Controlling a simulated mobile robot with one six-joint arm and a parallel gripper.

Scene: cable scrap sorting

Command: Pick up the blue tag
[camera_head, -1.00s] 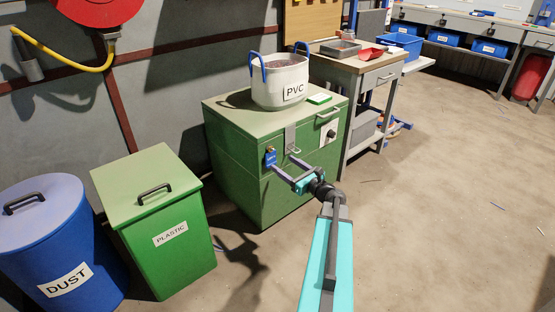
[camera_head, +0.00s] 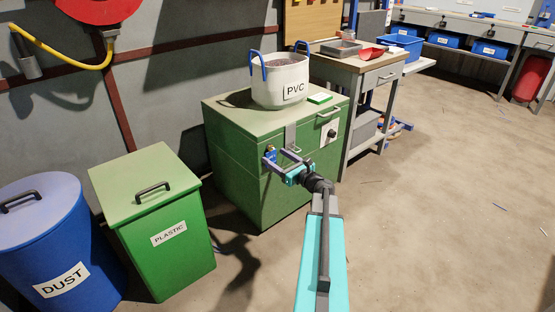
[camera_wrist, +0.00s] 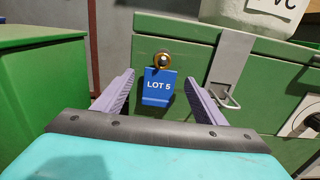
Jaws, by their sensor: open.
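The blue tag (camera_wrist: 157,89), marked "LOT 5", hangs from a round brass-coloured fitting (camera_wrist: 162,61) on the front of the green cabinet. In the head view the tag (camera_head: 270,157) is small and partly hidden by my gripper. My gripper (camera_wrist: 160,82) is open and empty. In the wrist view its two grey fingers stand on either side of the tag, with a gap to each. I cannot tell how far the fingertips are from the cabinet front. In the head view my gripper (camera_head: 276,155) is right at the tag.
The green cabinet (camera_head: 235,165) has a metal hasp (camera_wrist: 228,75) right of the tag. A white PVC bag (camera_head: 280,80) stands on top. A green PLASTIC bin (camera_head: 150,200) and a blue DUST bin (camera_head: 45,240) stand at left. Floor at right is mostly clear.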

